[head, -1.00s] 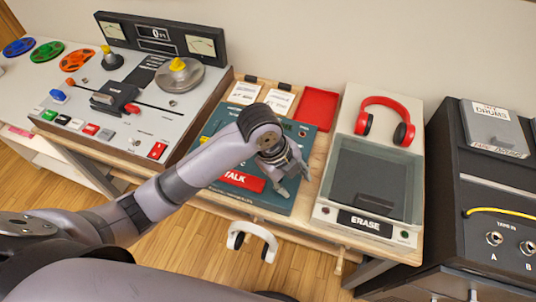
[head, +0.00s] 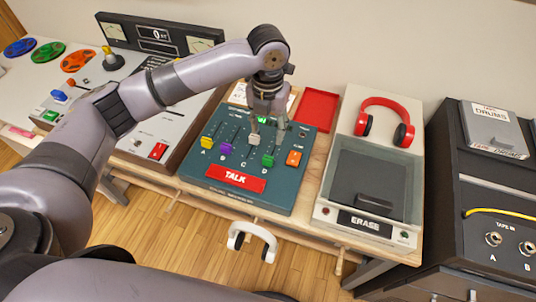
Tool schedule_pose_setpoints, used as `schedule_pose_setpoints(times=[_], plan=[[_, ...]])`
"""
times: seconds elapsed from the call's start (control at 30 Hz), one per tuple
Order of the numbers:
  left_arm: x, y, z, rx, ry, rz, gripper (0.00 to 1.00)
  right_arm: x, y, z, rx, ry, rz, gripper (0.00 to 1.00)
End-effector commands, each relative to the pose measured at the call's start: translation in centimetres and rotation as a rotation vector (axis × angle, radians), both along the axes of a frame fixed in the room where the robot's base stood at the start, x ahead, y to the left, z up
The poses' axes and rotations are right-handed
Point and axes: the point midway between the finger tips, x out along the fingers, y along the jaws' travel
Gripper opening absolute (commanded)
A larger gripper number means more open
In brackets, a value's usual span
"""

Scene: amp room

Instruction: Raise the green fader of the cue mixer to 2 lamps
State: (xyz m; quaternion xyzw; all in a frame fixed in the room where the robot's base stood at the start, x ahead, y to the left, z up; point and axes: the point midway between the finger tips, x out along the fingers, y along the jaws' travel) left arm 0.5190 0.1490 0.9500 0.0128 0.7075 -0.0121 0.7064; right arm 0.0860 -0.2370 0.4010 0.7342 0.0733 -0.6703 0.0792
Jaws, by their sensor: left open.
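The cue mixer (head: 205,176) is a teal panel on the wooden bench, with a red TALK bar (head: 235,178) along its front. A lit green lamp (head: 262,119) shows between my fingers; other lamps are hidden behind the gripper. My left gripper (head: 268,127) is open and empty, pointing down over the back of the mixer, behind the green cap in the picture. I cannot tell whether it touches the panel. My right gripper is out of view.
An orange switch (head: 293,158) is right of the green cap. A red tray (head: 317,108) lies behind the mixer. The ERASE box (head: 372,180) and red headphones (head: 366,122) are to the right. The tape machine (head: 135,125) is left, partly behind my arm. White headphones (head: 264,238) hang in front.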

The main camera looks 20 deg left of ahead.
Motion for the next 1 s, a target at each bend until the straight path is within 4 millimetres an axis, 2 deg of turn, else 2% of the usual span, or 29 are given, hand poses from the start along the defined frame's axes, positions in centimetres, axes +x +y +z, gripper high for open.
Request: schedule_pose_setpoints(times=[0.3,0.5,0.7,1.0], plan=[[-0.2,0.0,-7.0,0.001,0.003,0.001,0.45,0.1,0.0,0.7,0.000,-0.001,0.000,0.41],[-0.1,0.0,-10.4,0.000,0.002,0.001,0.45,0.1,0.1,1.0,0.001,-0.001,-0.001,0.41],[-0.1,0.0,-12.1,0.000,0.000,0.000,0.45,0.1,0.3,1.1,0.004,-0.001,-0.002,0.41],[0.0,0.0,-12.3,0.000,-0.002,0.000,0.45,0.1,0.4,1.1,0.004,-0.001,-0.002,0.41]])
